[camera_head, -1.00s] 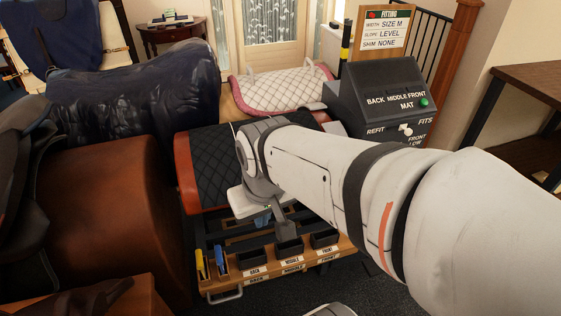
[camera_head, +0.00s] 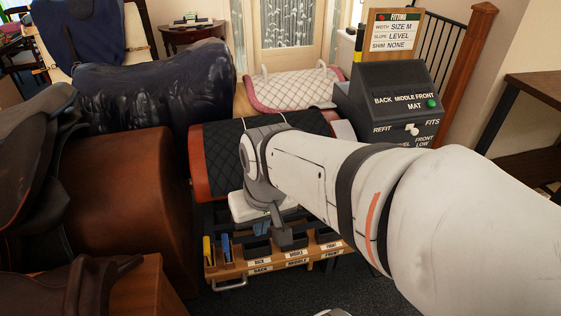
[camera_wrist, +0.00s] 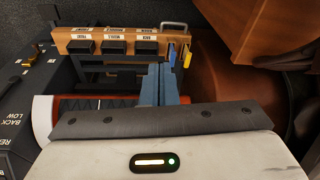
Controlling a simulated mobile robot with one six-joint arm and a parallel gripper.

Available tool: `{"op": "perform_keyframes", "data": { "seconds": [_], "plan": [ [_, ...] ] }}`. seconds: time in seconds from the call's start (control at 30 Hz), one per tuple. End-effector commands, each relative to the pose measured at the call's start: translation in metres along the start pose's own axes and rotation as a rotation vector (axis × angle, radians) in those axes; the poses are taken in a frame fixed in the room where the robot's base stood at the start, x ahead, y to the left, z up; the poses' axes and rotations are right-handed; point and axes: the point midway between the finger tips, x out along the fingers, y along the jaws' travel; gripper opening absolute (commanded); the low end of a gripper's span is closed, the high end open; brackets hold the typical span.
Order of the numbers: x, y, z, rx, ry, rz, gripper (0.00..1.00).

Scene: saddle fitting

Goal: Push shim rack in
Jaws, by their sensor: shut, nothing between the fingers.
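The shim rack is a wooden-fronted tray (camera_head: 275,267) low under the black quilted pad. It stands out from the frame below the pad. It holds black bins labelled BACK, MIDDLE and FRONT, and a bent metal handle (camera_head: 230,285) is on its front. In the wrist view the rack (camera_wrist: 68,48) is at the top, with its handle (camera_wrist: 174,25) at its far edge. My gripper (camera_wrist: 161,68) shows there as two blue fingers, shut with nothing between them. Its tips appear near the rack's shim end; contact cannot be told. In the head view my arm mostly hides the gripper.
Yellow (camera_head: 208,248) and blue (camera_head: 226,248) shims stand at the rack's left end. A brown leather form (camera_head: 125,200) is close on the left. A dark control console (camera_head: 385,95) stands on the right. Dark floor lies open before the rack.

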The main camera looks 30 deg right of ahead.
Motion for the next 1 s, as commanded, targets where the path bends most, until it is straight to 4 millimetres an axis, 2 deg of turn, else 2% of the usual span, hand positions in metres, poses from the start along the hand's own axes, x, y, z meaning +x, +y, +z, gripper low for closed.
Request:
{"op": "perform_keyframes", "data": {
  "seconds": [0.03,0.17,0.23,0.37,0.47,0.57,0.67,0.7,0.83,0.9,0.97,1.0],
  "plan": [
    [0.025,0.003,0.005,0.07,-0.033,-0.033,0.0],
    [0.086,0.006,0.012,0.392,-0.136,-0.186,0.0],
    [0.121,0.008,0.01,0.619,-0.191,-0.297,0.0],
    [0.179,0.023,-0.007,1.061,-0.255,-0.523,0.0],
    [0.22,0.052,-0.027,1.402,-0.266,-0.71,0.0],
    [0.259,0.098,-0.045,1.739,-0.239,-0.908,0.0],
    [0.297,0.16,-0.053,2.061,-0.169,-1.112,0.0],
    [0.311,0.186,-0.052,2.178,-0.13,-1.191,0.0],
    [0.348,0.267,-0.035,2.488,0.018,-1.419,0.0],
    [0.362,0.3,-0.022,2.604,0.097,-1.511,0.0],
    [0.37,0.321,-0.011,2.674,0.154,-1.572,0.0],
    [0.374,0.332,-0.005,-2.688,-0.183,1.591,0.0]
  ]
}}
